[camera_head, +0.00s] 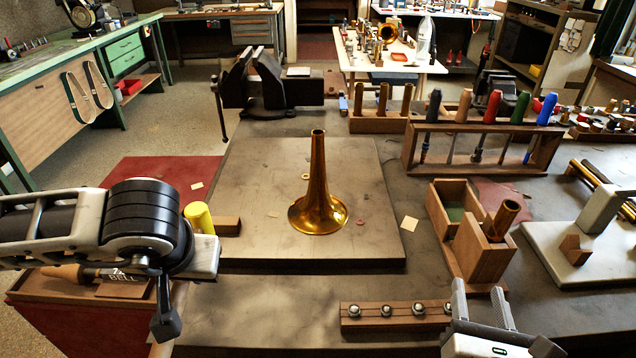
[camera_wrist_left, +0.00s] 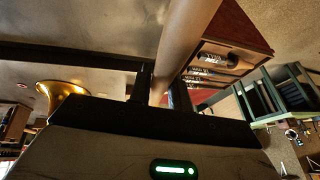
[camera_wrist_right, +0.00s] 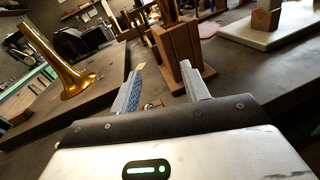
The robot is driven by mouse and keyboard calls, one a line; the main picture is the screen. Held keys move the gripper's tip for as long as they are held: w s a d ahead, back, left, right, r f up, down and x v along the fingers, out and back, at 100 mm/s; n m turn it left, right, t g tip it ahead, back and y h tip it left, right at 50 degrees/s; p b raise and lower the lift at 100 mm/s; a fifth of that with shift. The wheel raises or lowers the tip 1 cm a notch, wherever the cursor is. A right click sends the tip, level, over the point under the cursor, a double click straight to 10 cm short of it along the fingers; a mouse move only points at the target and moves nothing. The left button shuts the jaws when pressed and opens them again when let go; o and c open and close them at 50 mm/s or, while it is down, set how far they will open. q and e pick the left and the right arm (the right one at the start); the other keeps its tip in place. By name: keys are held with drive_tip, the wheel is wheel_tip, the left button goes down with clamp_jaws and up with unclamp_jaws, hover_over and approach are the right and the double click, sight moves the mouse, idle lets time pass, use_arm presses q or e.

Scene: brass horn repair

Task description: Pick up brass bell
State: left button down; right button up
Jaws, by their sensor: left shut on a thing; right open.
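The brass bell (camera_head: 318,195) stands upright, flared end down, on a flat brown board (camera_head: 250,165) in the middle of the bench. It shows at the left in the right wrist view (camera_wrist_right: 72,75), and its flare shows in the left wrist view (camera_wrist_left: 62,88). My right gripper (camera_head: 482,303) is open and empty at the front right, apart from the bell; its spread fingers show in the right wrist view (camera_wrist_right: 161,75). My left gripper (camera_wrist_left: 161,86) is shut on a tan rod (camera_wrist_left: 187,30). In the head view its fingers are mostly hidden by my left arm.
A wooden box (camera_head: 478,258) holding a brass piece stands right of the board. A strip with several metal balls (camera_head: 387,310) lies at front. A vise (camera_head: 265,85) and a rack of coloured-handled tools (camera_head: 475,150) stand behind. A yellow cylinder (camera_head: 199,217) is beside my left wrist.

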drive_tip(key=w+a+r, duration=0.3)
drive_tip(key=w+a, duration=0.4)
drive_tip(key=a, duration=0.3)
drive_tip(key=n+y, duration=0.4)
approach(318, 140)
drive_tip(key=shift+t, duration=0.4)
drive_tip(key=w, duration=0.3)
drive_tip(key=w+f, duration=0.1)
drive_tip(key=w, duration=0.1)
drive_tip(key=shift+w+a, duration=0.2)
drive_tip(key=shift+w, duration=0.15)
drive_tip(key=shift+w+d+r, duration=0.1)
drive_tip(key=shift+w, duration=1.25)
drive_tip(key=shift+w+d+r, duration=0.1)
drive_tip(key=shift+w, duration=1.25)
clamp_jaws()
